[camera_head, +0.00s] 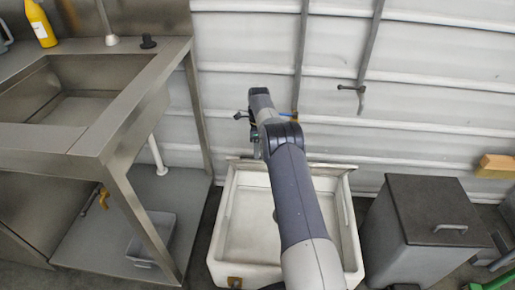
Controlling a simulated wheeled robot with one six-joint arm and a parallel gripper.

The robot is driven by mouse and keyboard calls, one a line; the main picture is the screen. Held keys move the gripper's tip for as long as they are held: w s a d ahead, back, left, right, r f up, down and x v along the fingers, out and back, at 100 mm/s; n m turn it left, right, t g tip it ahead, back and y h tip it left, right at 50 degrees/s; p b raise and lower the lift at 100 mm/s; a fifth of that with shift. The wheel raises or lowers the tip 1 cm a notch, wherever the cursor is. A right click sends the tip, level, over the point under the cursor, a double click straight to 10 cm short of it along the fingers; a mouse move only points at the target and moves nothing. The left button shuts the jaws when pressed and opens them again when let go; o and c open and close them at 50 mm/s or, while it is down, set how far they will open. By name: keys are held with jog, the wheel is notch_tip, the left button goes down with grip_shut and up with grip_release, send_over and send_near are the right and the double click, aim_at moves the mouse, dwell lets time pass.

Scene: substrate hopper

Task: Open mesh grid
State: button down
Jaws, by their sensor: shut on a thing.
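A white open-topped hopper (347,232) stands on the floor at the lower middle, partly hidden behind my arm. A thin raised edge (236,163) runs along the back of the hopper; it looks like the mesh grid standing up nearly edge-on, though no mesh pattern can be made out. The inside of the hopper shows pale and empty where visible. My gripper (257,150) is at the back of the hopper, by the raised edge and shut on it. My wrist and arm hide most of the fingers and the contact.
A steel sink bench (105,125) stands at the left, with a grey bin (152,241) on its lower shelf. A dark-lidded box (437,208) stands close on the right. The white panelled wall (420,110) is right behind the hopper.

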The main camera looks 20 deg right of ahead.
jog(key=c, duration=1.4)
grip_release()
jog(key=shift+w+d+f, duration=0.1)
jog(key=shift+d+f, duration=0.05)
jog(key=shift+f, duration=0.35)
jog(key=shift+d+f, duration=0.15)
jog(key=shift+f, duration=0.3)
jog(key=o, duration=0.5)
jog(key=shift+w+f, duration=0.1)
jog(key=shift+f, duration=0.05)
jog(key=p+v, duration=0.2)
jog(key=v, duration=0.4)
jog(key=shift+r, duration=0.4)
jog(key=c, duration=0.6)
jog(key=shift+w+a+r+p, duration=0.15)
jog(key=shift+r+p, duration=0.15)
jog(key=shift+r, duration=0.35)
